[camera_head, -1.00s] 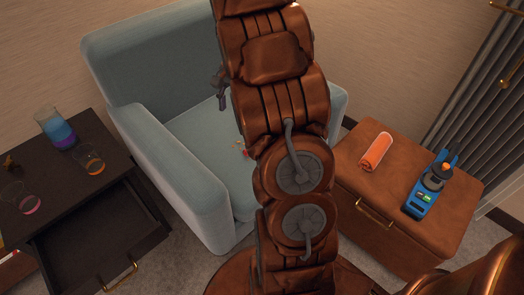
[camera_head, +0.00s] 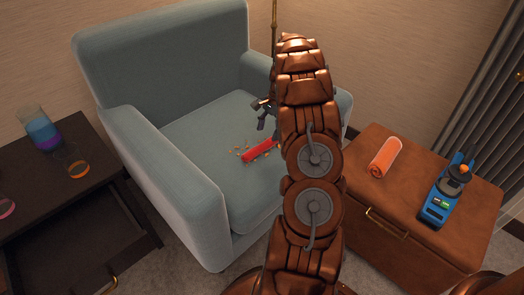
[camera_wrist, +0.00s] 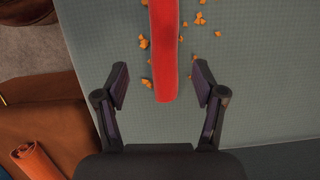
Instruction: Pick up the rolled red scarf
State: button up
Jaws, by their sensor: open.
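The rolled red scarf (camera_head: 260,150) lies on the seat of the blue-grey armchair (camera_head: 190,215), with small orange crumbs (camera_head: 240,152) around it. In the wrist view the scarf (camera_wrist: 165,50) runs down from the top edge, and its near end lies between the lines of my two fingers. My gripper (camera_wrist: 161,88) is open and empty above the seat. I cannot tell its exact height over the scarf. In the head view my gripper (camera_head: 263,112) shows partly beside my arm, which hides the rest of it.
A brown leather ottoman (camera_head: 440,225) at right bears a rolled orange towel (camera_head: 385,157) and a blue device (camera_head: 445,190). A dark table (camera_head: 25,160) with an open drawer (camera_head: 80,245) at left bears glasses. The chair's arms and backrest bound the seat.

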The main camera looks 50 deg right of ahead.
aim_at(263, 144)
jog(key=shift+w+b+x, duration=0.15)
jog(key=shift+b+x, duration=0.35)
jog(key=shift+x, duration=1.15)
jog(key=shift+w+b+x, duration=0.15)
jog(key=shift+b+x, duration=0.35)
jog(key=shift+x, duration=1.15)
jog(key=shift+a, duration=0.2)
jog(key=shift+r, duration=0.1)
jog(key=c, duration=1.2)
